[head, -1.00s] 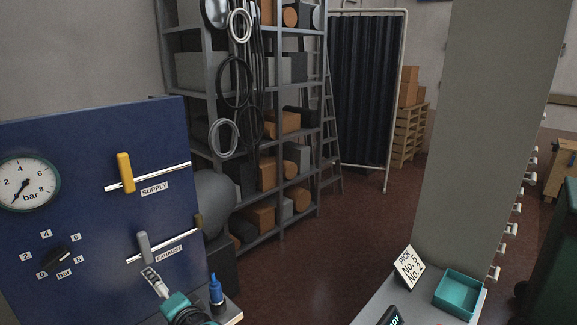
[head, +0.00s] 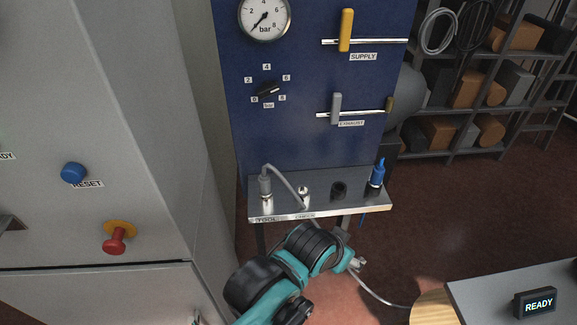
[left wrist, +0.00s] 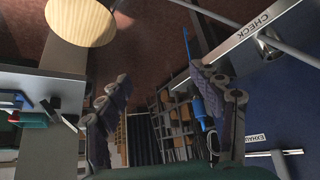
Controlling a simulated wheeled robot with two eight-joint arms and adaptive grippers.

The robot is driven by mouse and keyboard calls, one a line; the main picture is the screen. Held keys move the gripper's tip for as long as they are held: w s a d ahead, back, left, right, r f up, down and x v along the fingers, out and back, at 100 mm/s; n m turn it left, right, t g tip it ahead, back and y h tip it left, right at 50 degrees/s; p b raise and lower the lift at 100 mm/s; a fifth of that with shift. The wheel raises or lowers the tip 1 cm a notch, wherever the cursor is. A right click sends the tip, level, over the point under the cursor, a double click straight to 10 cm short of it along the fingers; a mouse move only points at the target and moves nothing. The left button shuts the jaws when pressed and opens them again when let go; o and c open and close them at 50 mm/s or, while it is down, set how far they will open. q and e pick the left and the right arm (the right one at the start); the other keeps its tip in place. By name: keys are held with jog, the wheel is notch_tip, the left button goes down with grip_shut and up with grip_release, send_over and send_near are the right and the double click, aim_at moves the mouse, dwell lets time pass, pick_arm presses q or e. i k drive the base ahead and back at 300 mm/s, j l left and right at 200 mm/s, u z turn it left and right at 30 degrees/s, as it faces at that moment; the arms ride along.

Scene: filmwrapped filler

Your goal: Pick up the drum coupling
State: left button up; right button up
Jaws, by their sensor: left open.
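On the metal ledge (head: 331,210) below the blue panel stand a grey coupling (head: 265,186) with a grey hose, a small metal fitting (head: 304,194), a black socket (head: 339,189) and a blue coupling (head: 377,173). I cannot tell which is the drum coupling; no label naming it is readable. My left gripper (head: 352,262) is in front of and below the ledge, apart from these parts. In the left wrist view its two fingers (left wrist: 165,105) are spread with nothing held. The blue coupling also shows there (left wrist: 198,108), partly behind the right finger. My right gripper is not in view.
A grey table (head: 490,291) with a READY display (head: 535,303) stands at lower right. A grey cabinet (head: 100,200) with buttons fills the left. Red floor is open right of the ledge.

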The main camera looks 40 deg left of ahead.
aim_at(264, 189)
jog(key=j+u, duration=0.15)
jog(key=u, duration=1.5)
